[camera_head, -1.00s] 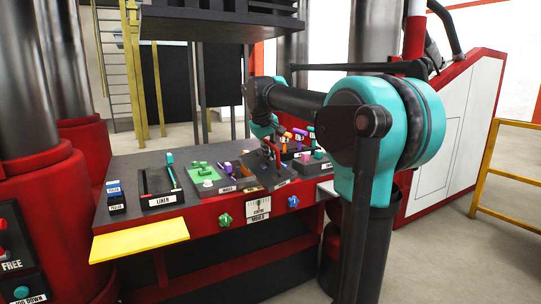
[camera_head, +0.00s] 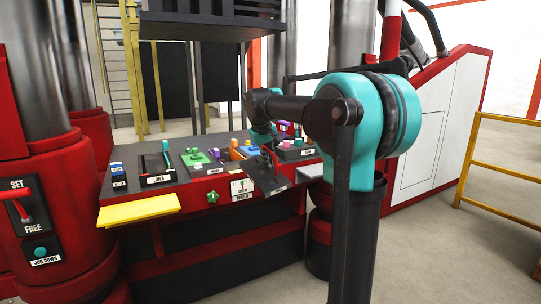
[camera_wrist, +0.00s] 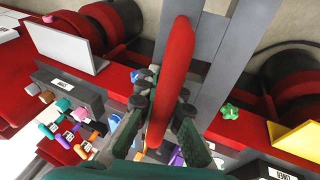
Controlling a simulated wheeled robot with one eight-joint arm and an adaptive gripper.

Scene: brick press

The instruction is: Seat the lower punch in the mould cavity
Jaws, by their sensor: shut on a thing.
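My gripper (camera_head: 266,146) is shut on an upright red handle (camera_wrist: 172,62), which fills the middle of the wrist view between the fingers. In the head view the handle stands over a dark, labelled, tilted plate (camera_head: 266,182). The plate reaches past the front edge of the red press table. Grey flat parts (camera_wrist: 208,40) lie behind the handle in the wrist view. I cannot tell for certain whether this plate is the lower punch. The mould cavity cannot be made out; a sign on the table front (camera_head: 242,188) seems to read mould.
A liner tray (camera_head: 157,179), a tray with green parts (camera_head: 194,158) and trays of coloured parts (camera_head: 296,151) line the table. A yellow shelf (camera_head: 138,209) juts out at front left. A green knob (camera_head: 212,196) sits on the front. Yellow rails (camera_head: 500,160) stand right.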

